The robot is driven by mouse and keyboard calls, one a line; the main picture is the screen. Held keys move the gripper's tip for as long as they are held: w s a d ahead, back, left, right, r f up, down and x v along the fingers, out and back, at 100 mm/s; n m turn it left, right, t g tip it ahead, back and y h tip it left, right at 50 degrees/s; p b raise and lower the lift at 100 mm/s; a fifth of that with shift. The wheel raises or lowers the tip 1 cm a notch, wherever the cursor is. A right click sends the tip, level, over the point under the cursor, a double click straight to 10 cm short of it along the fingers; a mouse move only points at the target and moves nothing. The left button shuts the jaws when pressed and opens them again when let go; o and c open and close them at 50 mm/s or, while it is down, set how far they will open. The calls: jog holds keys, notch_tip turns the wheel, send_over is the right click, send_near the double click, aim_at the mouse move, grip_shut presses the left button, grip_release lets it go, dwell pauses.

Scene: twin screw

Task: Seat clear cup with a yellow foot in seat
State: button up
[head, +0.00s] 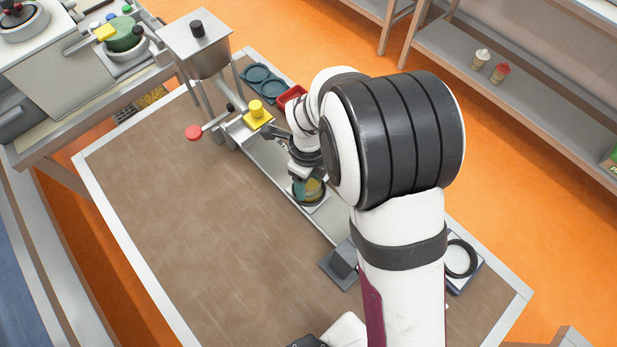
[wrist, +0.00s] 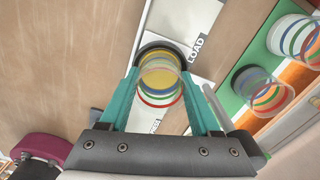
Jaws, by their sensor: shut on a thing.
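A clear cup with coloured rings and a yellow foot (wrist: 161,76) is between the teal fingers of my gripper (wrist: 160,88), which is shut on it. In the wrist view the cup overlaps a dark round seat (wrist: 152,47) on a white plate marked LOAD. In the head view my gripper (head: 308,178) is over this seat (head: 312,201), and the cup (head: 314,187) shows partly behind the fingers. I cannot tell whether the foot is inside the seat or just above it.
More clear ringed cups (wrist: 268,95) stand on a green tray (wrist: 254,58) at right in the wrist view. A hopper stand (head: 200,45) with a yellow block (head: 258,113) and red knob (head: 193,132) stands behind. The brown table (head: 190,210) is clear at left.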

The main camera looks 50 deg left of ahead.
jog(key=o, duration=1.4)
jog(key=shift+o, duration=0.2)
notch_tip(320, 180, up, 7)
